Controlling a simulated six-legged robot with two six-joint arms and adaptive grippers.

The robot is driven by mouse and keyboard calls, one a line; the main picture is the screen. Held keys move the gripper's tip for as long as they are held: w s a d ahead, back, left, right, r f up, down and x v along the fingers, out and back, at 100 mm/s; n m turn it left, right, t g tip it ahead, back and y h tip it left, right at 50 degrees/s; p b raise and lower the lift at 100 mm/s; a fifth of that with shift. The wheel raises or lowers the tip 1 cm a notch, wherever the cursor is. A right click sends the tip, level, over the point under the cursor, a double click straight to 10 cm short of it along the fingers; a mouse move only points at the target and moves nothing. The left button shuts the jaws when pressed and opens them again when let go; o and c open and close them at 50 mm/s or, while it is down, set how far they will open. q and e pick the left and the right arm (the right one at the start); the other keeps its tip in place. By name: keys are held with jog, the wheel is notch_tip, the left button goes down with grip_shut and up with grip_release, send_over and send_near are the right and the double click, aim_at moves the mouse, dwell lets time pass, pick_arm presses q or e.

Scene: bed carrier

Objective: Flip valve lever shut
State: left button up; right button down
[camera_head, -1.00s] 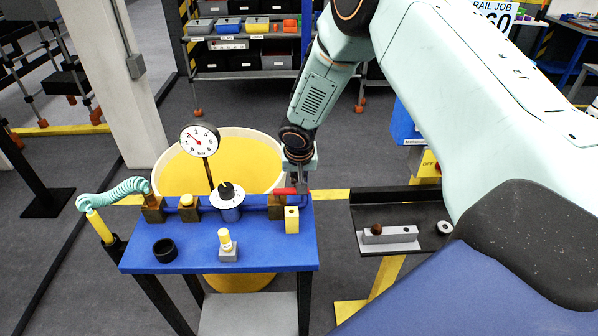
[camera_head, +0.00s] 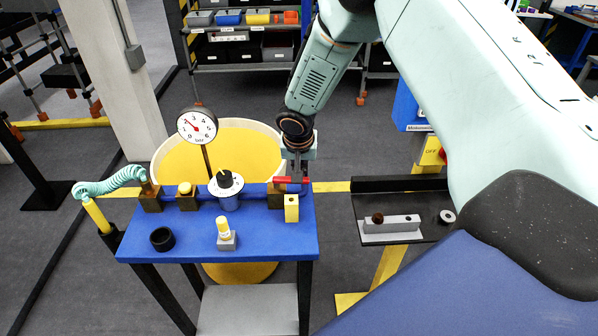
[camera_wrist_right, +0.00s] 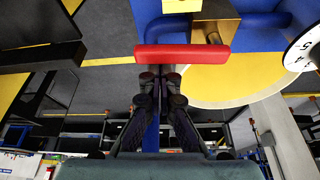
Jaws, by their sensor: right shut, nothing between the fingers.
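The red valve lever (camera_head: 284,180) is at the right end of the blue pipe along the back of the blue bench. In the right wrist view the lever (camera_wrist_right: 182,53) lies crosswise just beyond my fingertips, near a brass valve body (camera_wrist_right: 211,22). My right gripper (camera_head: 298,182) points down at the lever. In the wrist view its fingers (camera_wrist_right: 160,76) are shut together and empty. I cannot tell whether the tips touch the lever. My left gripper is not in view.
A pressure gauge (camera_head: 197,125) stands up behind the pipe. The blue bench (camera_head: 190,239) carries a black ring (camera_head: 163,239), a yellow-capped grey block (camera_head: 225,236) and a yellow block (camera_head: 291,208). A yellow tub (camera_head: 232,152) is behind. A dark side tray (camera_head: 375,202) is at right.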

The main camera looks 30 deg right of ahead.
jog(key=s+a+m+g+b, duration=0.1)
jog(key=m+b, duration=0.2)
jog(key=s+a+m+g+h+b, duration=0.1)
jog(key=m+b, duration=0.2)
jog(key=b, duration=0.1)
jog(key=s+a+m+b, duration=0.1)
jog(key=a+m+b, duration=0.1)
jog(key=m+b, duration=0.2)
jog(key=shift+s+f+g, duration=0.15)
jog(key=shift+s+g, duration=0.1)
jog(key=shift+g, duration=0.15)
jog(key=m, duration=0.1)
jog(key=a+m+g, duration=0.1)
jog(key=m, duration=0.1)
jog(key=shift+s+a, duration=0.15)
jog(key=shift+a, duration=0.15)
jog(key=a+m, duration=0.1)
jog(key=m, duration=0.1)
jog(key=shift+a+m+g, duration=0.1)
jog(key=shift+m+g, duration=0.2)
jog(key=shift+g, duration=0.1)
jog(key=shift+a+p, duration=0.25)
jog(key=shift+p, duration=0.2)
jog(key=shift+a, duration=0.15)
jog(key=shift+r, duration=0.2)
